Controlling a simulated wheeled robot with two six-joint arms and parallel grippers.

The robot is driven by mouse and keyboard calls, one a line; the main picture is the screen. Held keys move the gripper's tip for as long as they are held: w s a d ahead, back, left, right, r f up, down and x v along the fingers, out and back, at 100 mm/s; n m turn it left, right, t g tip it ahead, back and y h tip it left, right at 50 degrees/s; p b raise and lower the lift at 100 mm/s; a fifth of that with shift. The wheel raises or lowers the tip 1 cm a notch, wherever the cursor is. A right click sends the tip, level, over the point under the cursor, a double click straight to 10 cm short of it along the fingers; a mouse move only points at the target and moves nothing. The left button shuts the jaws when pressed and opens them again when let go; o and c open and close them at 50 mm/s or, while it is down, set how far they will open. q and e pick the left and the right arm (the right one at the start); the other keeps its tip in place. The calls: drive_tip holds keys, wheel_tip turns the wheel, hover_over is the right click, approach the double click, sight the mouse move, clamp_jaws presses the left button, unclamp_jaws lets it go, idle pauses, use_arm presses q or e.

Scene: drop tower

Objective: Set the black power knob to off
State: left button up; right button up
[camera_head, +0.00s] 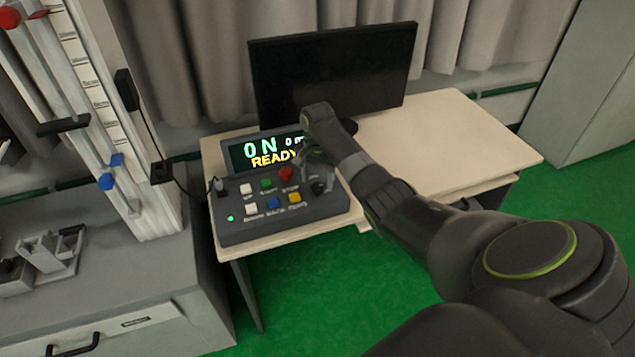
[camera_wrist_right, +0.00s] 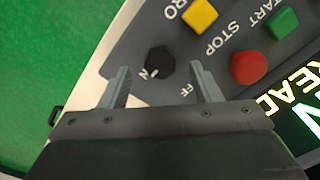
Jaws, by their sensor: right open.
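The black power knob (camera_wrist_right: 160,60) sits on the sloped grey control panel (camera_wrist_right: 115,50), between and just beyond my right fingertips in the wrist view. Its white pointer mark faces the partly hidden ON label; the OFF label, partly covered, is to the right of it. My right gripper (camera_wrist_right: 160,70) is open, with one finger on each side of the knob; I cannot tell whether they touch it. In the head view my right gripper (camera_head: 318,168) hangs over the right end of the panel, partly covering the knob (camera_head: 319,187). The panel display (camera_head: 262,152) reads ON and READY. My left gripper is not in view.
Close to the knob are a red STOP button (camera_head: 286,174) and a yellow button (camera_head: 295,197). A black monitor (camera_head: 290,75) stands behind. The table (camera_head: 470,130) is clear on the right. A tower (camera_head: 110,130) with a ruler stands at left.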

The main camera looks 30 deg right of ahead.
drive_tip(key=shift+f, duration=1.1)
drive_tip(key=c, duration=1)
